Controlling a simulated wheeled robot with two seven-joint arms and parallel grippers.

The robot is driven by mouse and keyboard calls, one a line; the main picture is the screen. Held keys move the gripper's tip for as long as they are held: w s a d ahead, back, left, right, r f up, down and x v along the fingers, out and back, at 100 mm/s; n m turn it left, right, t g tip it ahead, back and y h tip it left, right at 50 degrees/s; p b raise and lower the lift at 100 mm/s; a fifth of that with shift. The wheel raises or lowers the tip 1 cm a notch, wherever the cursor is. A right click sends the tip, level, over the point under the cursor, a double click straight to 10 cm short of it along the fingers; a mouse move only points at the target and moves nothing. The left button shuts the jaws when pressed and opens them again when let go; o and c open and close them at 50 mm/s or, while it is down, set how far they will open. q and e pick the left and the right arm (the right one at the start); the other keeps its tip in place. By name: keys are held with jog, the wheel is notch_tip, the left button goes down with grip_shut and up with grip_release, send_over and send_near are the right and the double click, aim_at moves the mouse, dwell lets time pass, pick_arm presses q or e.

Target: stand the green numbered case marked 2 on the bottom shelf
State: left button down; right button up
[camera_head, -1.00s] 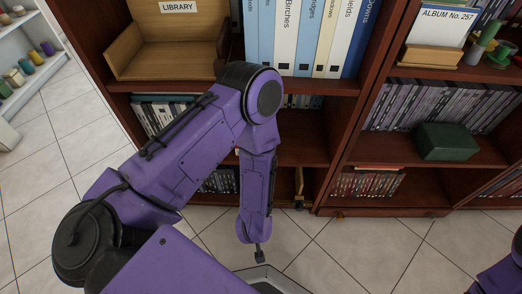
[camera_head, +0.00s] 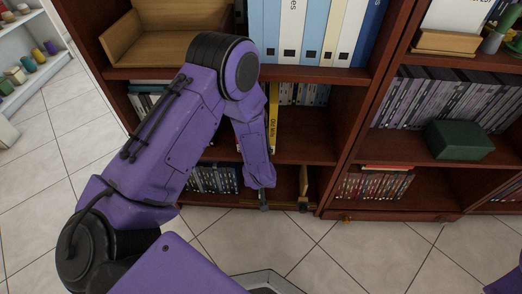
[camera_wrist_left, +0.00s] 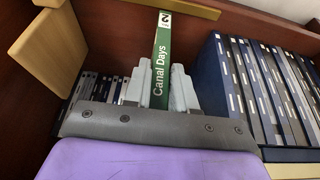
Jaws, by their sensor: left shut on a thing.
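The green case (camera_wrist_left: 161,62), lettered "Canal Days", stands between the two grey fingers of my left gripper (camera_wrist_left: 168,88) in the left wrist view. In the head view my left forearm reaches down to the front of the bottom shelf (camera_head: 285,204), and the case is hidden there. Whether the case touches the shelf is unclear. My right gripper is out of view.
Dark cases (camera_head: 213,179) stand left on the bottom shelf, with a wooden bookend (camera_head: 304,183) to the right. Blue cases (camera_wrist_left: 255,85) stand close beside the green one. A yellow case (camera_head: 273,128) shows on the shelf above. The tiled floor (camera_head: 330,250) in front is clear.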

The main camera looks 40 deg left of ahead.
pick_arm(q)
jog(key=shift+f, duration=0.15)
jog(key=c, duration=0.9)
grip_release()
jog(key=s+d+r+p, duration=0.3)
jog(key=s+d+p, duration=0.3)
jog(key=s, duration=0.5)
jog(key=shift+g+y, duration=0.4)
jog(key=shift+y, duration=0.1)
jog(key=s+a, duration=0.2)
jog(key=s, duration=0.2)
jog(key=s+a, duration=0.3)
jog(key=s, duration=0.1)
jog(key=s+a+f+b, duration=0.1)
jog(key=s+a, duration=0.2)
jog(key=s, duration=0.2)
